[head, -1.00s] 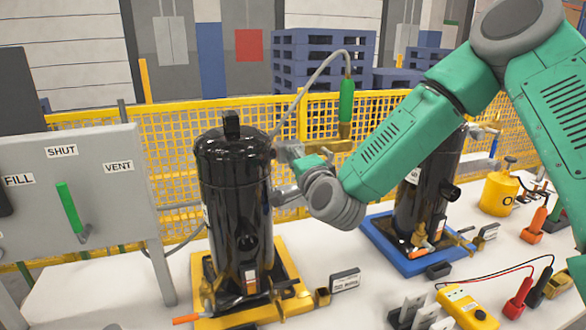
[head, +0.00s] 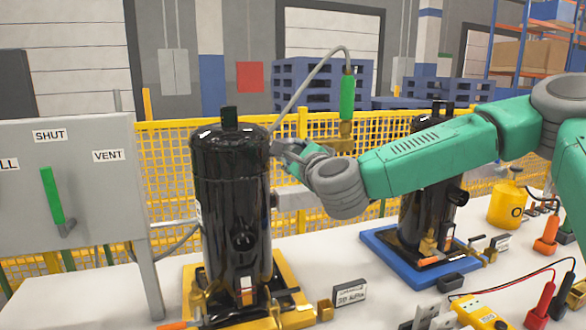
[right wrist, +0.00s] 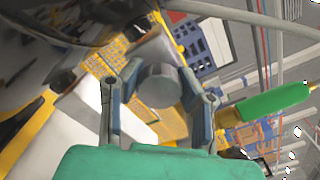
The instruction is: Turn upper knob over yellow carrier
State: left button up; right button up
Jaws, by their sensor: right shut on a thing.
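The black compressor (head: 230,195) stands upright on the yellow carrier (head: 190,282), left of the middle in the head view. My right gripper (head: 283,150) is at its upper right side, at the height of the upper knob. In the right wrist view my gripper's two fingers (right wrist: 158,100) are closed around the grey round knob (right wrist: 157,84). In the head view the gripper hides most of this knob. A lower grey cylinder (head: 297,197) sticks out below, clear of the gripper. My left gripper is not in view.
A green-handled hose fitting (head: 347,97) hangs just right of and above my gripper. A grey panel (head: 90,200) marked SHUT and VENT stands left. A second black compressor sits on a blue carrier (head: 385,250). Yellow mesh fence (head: 165,150) runs behind.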

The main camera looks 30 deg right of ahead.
jog(key=m+b, duration=0.1)
jog(key=b, duration=0.1)
jog(key=f+m+b, duration=0.1)
jog(key=m, duration=0.1)
jog(key=m+b, duration=0.2)
jog(key=shift+f+b, duration=0.25)
jog(key=shift+b, duration=0.1)
jog(key=m+b, duration=0.2)
jog(key=m, duration=0.1)
jog(key=shift+r+b, duration=0.1)
jog(key=shift+b, duration=0.25)
jog(key=shift+r+m+b, duration=0.15)
jog(key=shift+m+b, duration=0.4)
jog(key=shift+m, duration=0.15)
jog(key=shift+r, duration=0.1)
jog(key=o, duration=1.2)
jog(key=shift+d, duration=0.15)
jog(key=shift+r, duration=0.15)
jog(key=shift+s, duration=0.15)
jog(key=v, duration=1.1)
jog(key=shift+s, duration=0.35)
